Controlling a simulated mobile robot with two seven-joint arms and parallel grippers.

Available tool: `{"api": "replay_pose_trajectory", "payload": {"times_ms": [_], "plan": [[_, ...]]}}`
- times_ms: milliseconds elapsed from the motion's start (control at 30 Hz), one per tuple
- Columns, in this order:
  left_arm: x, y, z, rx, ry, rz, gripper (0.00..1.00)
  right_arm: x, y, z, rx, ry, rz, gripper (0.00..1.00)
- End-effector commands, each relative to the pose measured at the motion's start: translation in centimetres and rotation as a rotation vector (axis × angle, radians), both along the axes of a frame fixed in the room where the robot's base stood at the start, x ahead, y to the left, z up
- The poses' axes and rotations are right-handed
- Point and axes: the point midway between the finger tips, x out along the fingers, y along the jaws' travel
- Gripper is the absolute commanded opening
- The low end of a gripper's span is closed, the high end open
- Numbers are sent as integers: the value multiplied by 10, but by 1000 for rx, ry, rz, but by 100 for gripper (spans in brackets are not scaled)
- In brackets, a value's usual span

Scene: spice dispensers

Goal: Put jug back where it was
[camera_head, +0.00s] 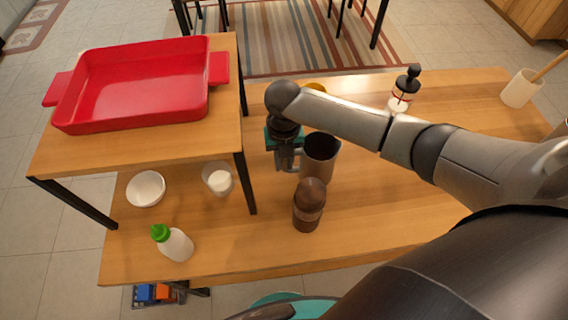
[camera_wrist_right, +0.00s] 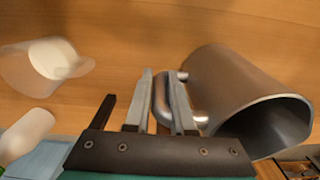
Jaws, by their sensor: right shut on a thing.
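The jug (camera_head: 320,157) is a grey metal vessel with a dark open mouth. It stands about upright over the middle of the wooden table, to the right of the raised shelf. My right gripper (camera_head: 287,160) is shut on the jug's handle, on the jug's left side. In the right wrist view the fingers (camera_wrist_right: 164,95) close around the handle beside the jug body (camera_wrist_right: 235,85). I cannot tell whether the jug's base touches the table. My left gripper is not in view.
A brown shaker (camera_head: 308,205) stands just in front of the jug. A clear cup with white contents (camera_head: 219,181), a white bowl (camera_head: 146,188) and a green-capped bottle (camera_head: 175,244) are to the left. The shelf (camera_head: 222,130) carries a red tray (camera_head: 130,119). The table's front right is clear.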

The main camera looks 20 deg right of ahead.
Motion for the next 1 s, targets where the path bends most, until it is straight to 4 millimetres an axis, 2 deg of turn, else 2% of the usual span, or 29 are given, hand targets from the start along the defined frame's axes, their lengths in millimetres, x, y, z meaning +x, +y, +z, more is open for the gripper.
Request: {"api": "replay_pose_trajectory", "payload": {"times_ms": [100, 467, 500, 733, 767, 1000], "plan": [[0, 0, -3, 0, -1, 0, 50, 1, 0, -10, -1, -4, 2, 0], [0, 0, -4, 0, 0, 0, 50, 1, 0, -12, 0, -4, 1, 0], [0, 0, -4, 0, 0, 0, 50, 1, 0, -14, 0, -2, 1, 23], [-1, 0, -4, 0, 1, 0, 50, 1, 0, -13, 0, -2, 1, 49], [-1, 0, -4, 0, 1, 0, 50, 1, 0, -13, 0, -2, 1, 52], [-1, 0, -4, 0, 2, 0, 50, 1, 0, -12, 0, -2, 1, 52]]}}
